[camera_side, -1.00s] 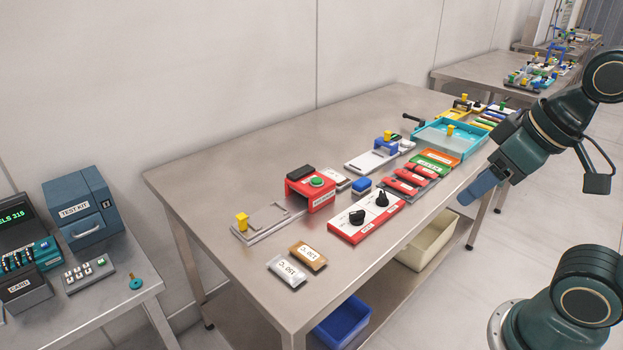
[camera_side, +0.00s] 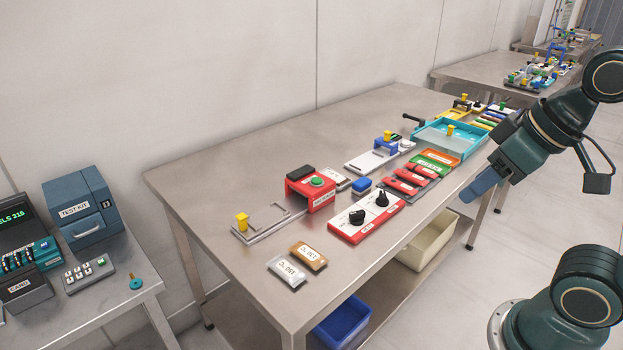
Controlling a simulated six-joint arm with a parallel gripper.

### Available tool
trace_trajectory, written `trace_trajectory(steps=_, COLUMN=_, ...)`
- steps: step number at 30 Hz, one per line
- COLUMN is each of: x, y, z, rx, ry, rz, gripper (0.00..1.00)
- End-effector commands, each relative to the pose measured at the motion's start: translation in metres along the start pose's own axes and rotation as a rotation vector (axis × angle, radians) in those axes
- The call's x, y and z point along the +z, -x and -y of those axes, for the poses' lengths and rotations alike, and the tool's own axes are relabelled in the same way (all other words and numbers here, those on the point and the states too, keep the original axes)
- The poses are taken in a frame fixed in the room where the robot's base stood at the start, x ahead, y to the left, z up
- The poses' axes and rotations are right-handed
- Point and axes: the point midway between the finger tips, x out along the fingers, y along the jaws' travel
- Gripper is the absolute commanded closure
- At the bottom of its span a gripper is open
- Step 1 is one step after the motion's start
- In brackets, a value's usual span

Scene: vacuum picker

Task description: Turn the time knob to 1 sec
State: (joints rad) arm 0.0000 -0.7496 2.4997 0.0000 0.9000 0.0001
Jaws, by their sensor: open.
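A red and white panel (camera_side: 369,226) lies near the front edge of the steel table. It carries two black knobs, a front one (camera_side: 357,217) and a back one (camera_side: 381,199). Their labels are too small to read, so I cannot tell which is the time knob or where it points. My gripper (camera_side: 478,188) is at the right, in the air beyond the table's front edge, well apart from the panel. It is open, with nothing seen in it.
A red box with a green button (camera_side: 317,181) stands behind the panel. Two labelled packets (camera_side: 308,256) lie in front of it, and red-handled pieces (camera_side: 411,178) lie to its right. A teal tray (camera_side: 449,141) is farther right. The table's left end (camera_side: 200,180) is bare.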

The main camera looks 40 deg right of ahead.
Motion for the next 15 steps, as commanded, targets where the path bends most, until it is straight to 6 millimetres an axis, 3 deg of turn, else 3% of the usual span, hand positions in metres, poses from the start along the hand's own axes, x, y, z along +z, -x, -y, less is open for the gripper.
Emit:
trace_trajectory(steps=8, x=-0.014, y=-0.001, z=-0.004, rx=0.009, ry=-0.036, rz=0.025, gripper=0.64)
trace_trajectory(steps=15, x=-0.049, y=-0.009, z=-0.014, rx=0.031, ry=-0.132, rz=0.088, gripper=0.64)
